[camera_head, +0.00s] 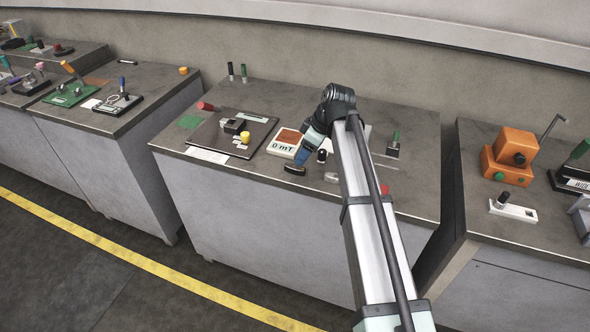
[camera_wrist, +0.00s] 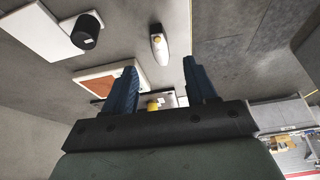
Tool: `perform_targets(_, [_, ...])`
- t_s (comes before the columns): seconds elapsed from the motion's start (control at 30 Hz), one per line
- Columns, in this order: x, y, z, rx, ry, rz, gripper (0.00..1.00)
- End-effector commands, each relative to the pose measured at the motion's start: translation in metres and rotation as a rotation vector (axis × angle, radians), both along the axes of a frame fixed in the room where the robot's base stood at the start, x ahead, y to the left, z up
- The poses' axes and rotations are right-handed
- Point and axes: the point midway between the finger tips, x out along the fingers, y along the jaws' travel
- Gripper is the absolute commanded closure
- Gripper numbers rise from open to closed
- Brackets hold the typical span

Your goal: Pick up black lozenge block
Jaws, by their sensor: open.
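The black lozenge block (camera_head: 295,170) lies flat near the front edge of the middle table, in front of the white meter with the orange panel (camera_head: 286,141). My gripper (camera_head: 301,158) is above the table, just behind and above the block in the head view, its blue fingers pointing down. In the wrist view the two fingers (camera_wrist: 158,70) are apart with nothing held between them. The block cannot be made out surely in the wrist view; the gripper body covers the lower part.
A black upright cylinder (camera_head: 322,156) stands close to the right of my gripper. A pale elongated piece (camera_head: 331,177) lies near the front edge and shows in the wrist view (camera_wrist: 158,46). A dark tray (camera_head: 262,127) with a yellow cylinder (camera_head: 245,137) is to the left.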

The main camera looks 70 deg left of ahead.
Motion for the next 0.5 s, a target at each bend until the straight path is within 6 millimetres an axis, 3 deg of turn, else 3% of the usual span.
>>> perform_targets(0.5, [-0.01, 0.01, -0.031, -0.001, 0.0, -0.001, 0.44])
